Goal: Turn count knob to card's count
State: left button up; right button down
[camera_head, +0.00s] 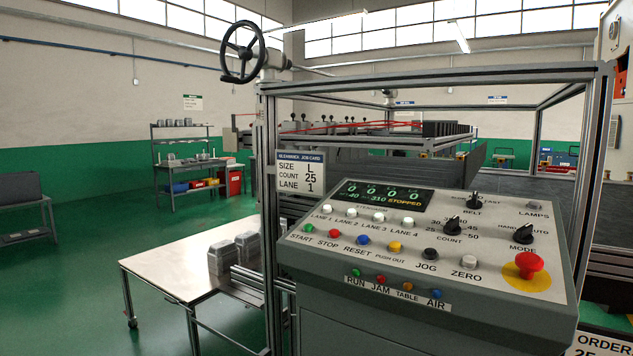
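The job card (301,172) hangs on the frame post left of the panel and reads SIZE L, COUNT 25, LANE 1. The black COUNT knob (453,225) sits on the sloped control panel (330,240), with small numbers around it; 25 is at its lower left and 50 at its lower right. Its pointer is too small to read with certainty. The display (384,195) above left shows several zeros and the word STOPPED. Neither of my grippers shows in the head view.
Near the COUNT knob are the BELT knob (474,200), MODE knob (522,234), JOG button (430,254), ZERO button (468,261) and red emergency stop (529,264). A table (180,270) with grey trays stands at left. The space before the panel looks clear.

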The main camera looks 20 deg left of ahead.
aim_at(452, 227)
jog(key=z, duration=0.55)
jog(key=k, duration=1.25)
jog(key=u, duration=0.3)
jog(key=i, duration=0.65)
jog(key=u, duration=0.45)
jog(key=i, duration=0.95)
jog(key=z, duration=0.55)
